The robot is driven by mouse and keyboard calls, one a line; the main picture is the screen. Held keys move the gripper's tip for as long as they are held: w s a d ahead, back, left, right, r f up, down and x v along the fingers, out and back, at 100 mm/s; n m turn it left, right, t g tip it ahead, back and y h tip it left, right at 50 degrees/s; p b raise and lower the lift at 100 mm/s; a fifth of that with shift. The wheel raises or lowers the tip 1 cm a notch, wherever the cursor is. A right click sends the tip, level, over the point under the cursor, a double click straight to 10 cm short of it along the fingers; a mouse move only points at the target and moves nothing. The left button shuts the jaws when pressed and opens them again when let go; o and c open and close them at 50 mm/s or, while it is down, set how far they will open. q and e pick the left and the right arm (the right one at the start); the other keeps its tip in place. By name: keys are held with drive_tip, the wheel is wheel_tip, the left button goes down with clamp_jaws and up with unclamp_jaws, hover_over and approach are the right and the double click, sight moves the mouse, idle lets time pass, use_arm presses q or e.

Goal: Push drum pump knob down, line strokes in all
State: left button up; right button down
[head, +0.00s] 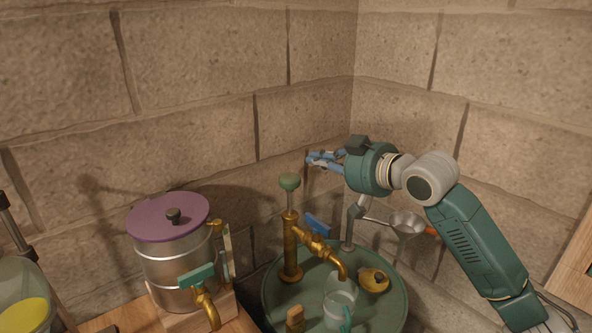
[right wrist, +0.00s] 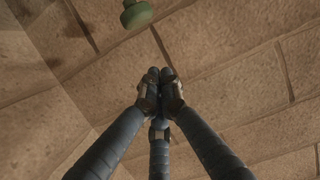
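The drum pump knob (head: 289,181) is green and sits on a raised metal rod above the brass pump body (head: 291,250). The pump stands upright on the green drum (head: 272,303). A brass spout (head: 322,252) points over a clear glass jug (head: 341,304). My right gripper (head: 309,160) is to the right of the knob and slightly higher in the head view, apart from it. In the right wrist view its fingertips (right wrist: 160,82) meet with nothing between them. The knob (right wrist: 137,13) shows there at the top edge, beyond the fingertips. My left gripper is not seen.
A metal pot with a purple lid (head: 168,217) stands left of the drum, with a teal-handled tap (head: 198,278). A funnel (head: 408,222) is behind the drum. A yellow-brown fitting (head: 374,280) is on the drum top. Stone walls close the corner behind.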

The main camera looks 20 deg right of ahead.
drive_tip(key=shift+d, duration=0.1)
drive_tip(key=p, duration=0.3)
hover_over(292, 179)
drive_tip(key=shift+s+d+f, duration=0.1)
drive_tip(key=shift+s+f, duration=0.15)
drive_tip(key=shift+f, duration=0.7)
drive_tip(key=f, duration=0.1)
drive_tip(key=f+p, duration=0.1)
drive_tip(key=f, duration=0.1)
drive_tip(key=shift+w+f, duration=0.2)
drive_tip(key=shift+w, duration=0.15)
drive_tip(key=shift+s+f, duration=0.1)
drive_tip(key=shift+f, duration=0.4)
drive_tip(key=shift+f, duration=0.1)
